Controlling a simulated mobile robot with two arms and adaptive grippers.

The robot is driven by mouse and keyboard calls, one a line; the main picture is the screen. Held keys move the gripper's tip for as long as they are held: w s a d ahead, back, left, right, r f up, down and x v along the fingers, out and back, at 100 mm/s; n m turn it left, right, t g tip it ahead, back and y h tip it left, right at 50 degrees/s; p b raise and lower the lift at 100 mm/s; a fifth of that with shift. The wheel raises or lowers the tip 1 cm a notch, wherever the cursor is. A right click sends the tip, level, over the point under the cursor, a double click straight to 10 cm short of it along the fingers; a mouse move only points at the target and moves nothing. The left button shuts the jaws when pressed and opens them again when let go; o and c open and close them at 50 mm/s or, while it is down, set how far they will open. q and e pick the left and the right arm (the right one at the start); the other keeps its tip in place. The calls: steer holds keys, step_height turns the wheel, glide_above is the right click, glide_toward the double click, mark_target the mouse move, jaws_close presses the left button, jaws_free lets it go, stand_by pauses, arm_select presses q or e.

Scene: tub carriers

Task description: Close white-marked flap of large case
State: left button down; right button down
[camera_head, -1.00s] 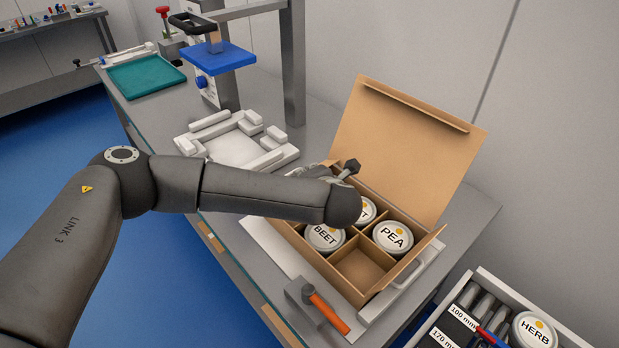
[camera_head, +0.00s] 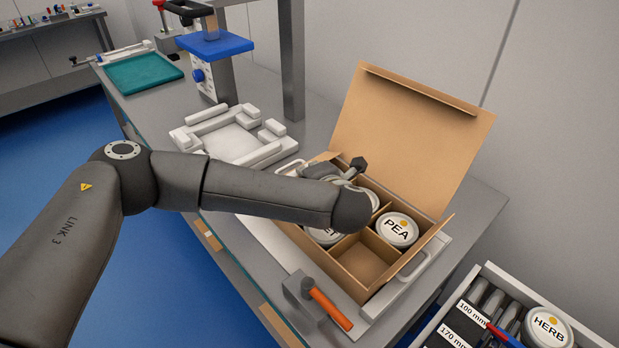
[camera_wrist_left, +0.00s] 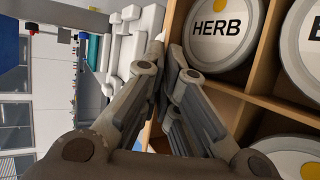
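The large cardboard case (camera_head: 330,268) stands open on the bench, with a tall flap (camera_head: 408,130) upright along its back. A short flap (camera_head: 425,250) sticks up at its right end. I cannot make out a white mark on either flap. Round lidded tubs fill several compartments, including a PEA tub (camera_head: 398,230); the front right compartment is empty. My left gripper (camera_head: 345,172) is over the case's left end, mostly hidden behind my arm. In the left wrist view its fingers (camera_wrist_left: 168,55) are nearly together beside the case wall and a HERB tub (camera_wrist_left: 222,32). My right gripper is out of view.
A white fixture (camera_head: 235,135) stands left of the case. An orange-handled tool (camera_head: 330,308) lies in front of it. A drawer tray (camera_head: 490,310) with another HERB tub is at lower right. A blue-topped device (camera_head: 215,47) and teal tray (camera_head: 143,72) stand farther back.

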arm_select(q)
steer(key=c, duration=2.2)
jaws_free()
steer(key=o, duration=0.5)
steer(key=shift+s, duration=0.1)
steer(key=v, duration=1.2)
